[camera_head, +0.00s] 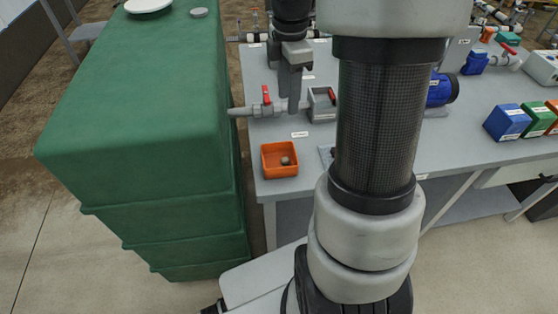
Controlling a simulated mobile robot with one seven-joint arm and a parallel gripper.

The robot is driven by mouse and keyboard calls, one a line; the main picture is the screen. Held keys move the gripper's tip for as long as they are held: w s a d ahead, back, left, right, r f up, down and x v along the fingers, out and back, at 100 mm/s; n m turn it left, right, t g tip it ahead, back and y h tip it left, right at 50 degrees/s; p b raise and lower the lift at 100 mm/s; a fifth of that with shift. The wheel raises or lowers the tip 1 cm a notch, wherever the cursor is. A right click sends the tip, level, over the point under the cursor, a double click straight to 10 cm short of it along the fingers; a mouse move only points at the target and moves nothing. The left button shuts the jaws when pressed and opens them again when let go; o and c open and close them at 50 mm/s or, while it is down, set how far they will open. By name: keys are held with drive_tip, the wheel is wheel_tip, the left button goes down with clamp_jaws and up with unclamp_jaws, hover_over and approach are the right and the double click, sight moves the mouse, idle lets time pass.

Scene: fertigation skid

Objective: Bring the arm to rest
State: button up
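My arm stands upright through the middle right of the head view, a grey and black column that covers part of the bench (285,133). The upper part of the arm runs out of the top edge of the picture.
A large green tank (140,120) stands close on the left. An orange bin (279,160) with a small object inside sits at the bench's near left corner. A red-handled valve (266,98), a blue motor (441,90) and coloured boxes (507,122) are on the bench.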

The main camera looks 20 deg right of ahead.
drive_tip(key=s+a+r+m+t+p, duration=0.2)
drive_tip(key=s+a+r+m+p, duration=0.4)
drive_tip(key=s+r+m, duration=0.2)
drive_tip(key=s+a+r+m+t+p, duration=0.3)
drive_tip(key=s+a+r+m+p, duration=0.2)
drive_tip(key=r, duration=0.8)
drive_tip(key=s+a+m, duration=0.2)
drive_tip(key=s+m, duration=0.1)
drive_tip(key=m, duration=0.1)
drive_tip(key=shift+s+r+t+p, duration=0.2)
drive_tip(key=shift+s+t+p, duration=0.1)
drive_tip(key=shift+p, duration=0.1)
